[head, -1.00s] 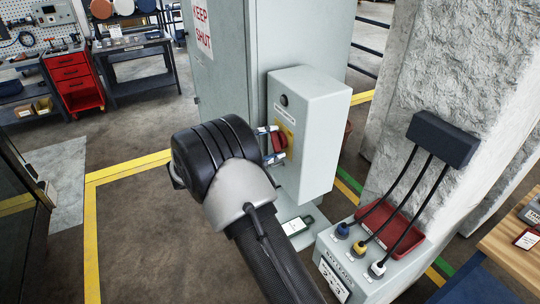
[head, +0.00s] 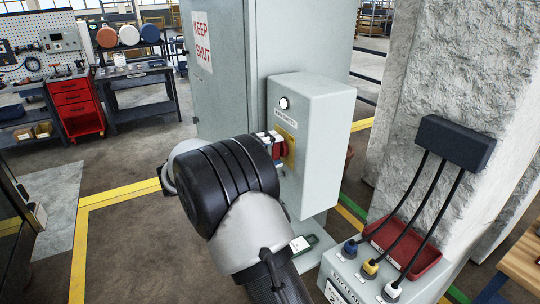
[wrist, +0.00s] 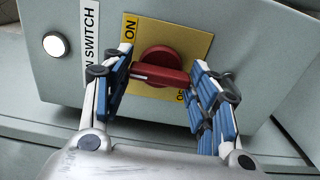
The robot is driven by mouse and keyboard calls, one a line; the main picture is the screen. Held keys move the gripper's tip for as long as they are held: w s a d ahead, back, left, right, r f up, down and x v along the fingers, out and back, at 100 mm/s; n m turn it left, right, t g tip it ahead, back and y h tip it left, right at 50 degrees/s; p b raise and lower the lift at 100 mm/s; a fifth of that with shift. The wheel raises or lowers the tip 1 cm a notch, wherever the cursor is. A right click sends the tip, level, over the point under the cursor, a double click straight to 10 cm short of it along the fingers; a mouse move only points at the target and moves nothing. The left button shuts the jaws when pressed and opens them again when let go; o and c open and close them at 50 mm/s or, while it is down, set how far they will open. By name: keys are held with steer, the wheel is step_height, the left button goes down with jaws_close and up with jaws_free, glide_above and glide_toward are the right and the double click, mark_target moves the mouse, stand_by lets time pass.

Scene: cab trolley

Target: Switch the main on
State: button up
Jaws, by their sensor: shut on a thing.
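The main switch is a red rotary handle (head: 279,149) on a yellow plate (wrist: 200,48) on the grey switch box (head: 322,135). In the wrist view the red handle (wrist: 160,74) has its bar between the blue-padded fingers of my gripper (wrist: 160,82). My gripper is shut on the bar. The ON mark (wrist: 130,28) shows beside the left finger; the OFF mark is partly hidden by the right finger. A round lamp (head: 284,103) on the box glows white, also in the wrist view (wrist: 54,45). My wrist hides part of the box front in the head view.
A grey cabinet (head: 225,95) with a "KEEP SHUT" sign stands behind the box. At the right, a socket panel (head: 345,280) has several plugs with black cables and a red tray (head: 425,262). Open floor lies left, crossed by a yellow line (head: 115,195).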

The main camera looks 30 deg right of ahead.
stand_by(0.3)
steer(key=o, duration=1.1)
steer(key=shift+c, duration=0.2)
steer(key=a, duration=1.2)
steer(key=shift+s, duration=0.2)
